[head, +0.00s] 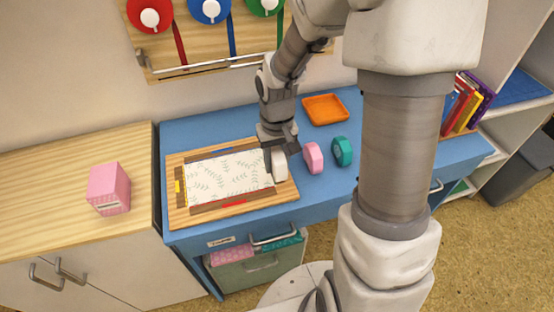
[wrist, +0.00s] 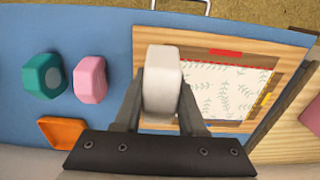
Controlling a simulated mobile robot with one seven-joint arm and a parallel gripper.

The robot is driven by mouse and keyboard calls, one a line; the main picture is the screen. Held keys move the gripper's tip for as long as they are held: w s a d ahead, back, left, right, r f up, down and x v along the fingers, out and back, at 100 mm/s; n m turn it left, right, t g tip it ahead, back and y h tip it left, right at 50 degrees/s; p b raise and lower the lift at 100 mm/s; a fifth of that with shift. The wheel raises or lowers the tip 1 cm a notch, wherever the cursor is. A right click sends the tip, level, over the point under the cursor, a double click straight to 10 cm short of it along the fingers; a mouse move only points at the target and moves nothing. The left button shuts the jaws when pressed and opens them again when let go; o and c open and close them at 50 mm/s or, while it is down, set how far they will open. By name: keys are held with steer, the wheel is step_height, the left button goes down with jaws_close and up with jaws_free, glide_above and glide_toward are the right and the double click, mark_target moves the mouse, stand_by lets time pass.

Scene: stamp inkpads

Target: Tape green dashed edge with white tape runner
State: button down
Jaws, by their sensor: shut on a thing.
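My gripper (head: 279,151) is shut on the white tape runner (head: 280,166), at the right side of the wooden board. In the wrist view the runner (wrist: 162,75) sits between the two fingers (wrist: 162,95), over the board's near-left part. A sheet of leaf-patterned paper (head: 222,178) lies on the board (head: 200,217) inside brown strips. A red mark (head: 234,203) shows on the front strip and a yellow mark (head: 178,186) on the left. I see no green dashed mark; the runner and gripper cover part of the right edge. I cannot tell whether the runner touches the board.
A pink runner (head: 313,158) and a teal runner (head: 342,151) stand right of the board on the blue desk (head: 215,121). An orange tray (head: 325,109) lies behind them. A pink box (head: 109,188) stands on the wooden cabinet at left. Wall-hung tape rolls are behind.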

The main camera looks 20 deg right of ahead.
steer(key=b, duration=0.4)
glide_above(277, 187)
steer(key=shift+f, duration=2.75)
steer(key=shift+f+b, duration=0.75)
steer(key=shift+w, duration=2)
steer(key=shift+w+p, duration=0.4)
steer(key=shift+w, duration=1.55)
steer(key=shift+w+p, duration=0.75)
steer(key=shift+w, duration=3.25)
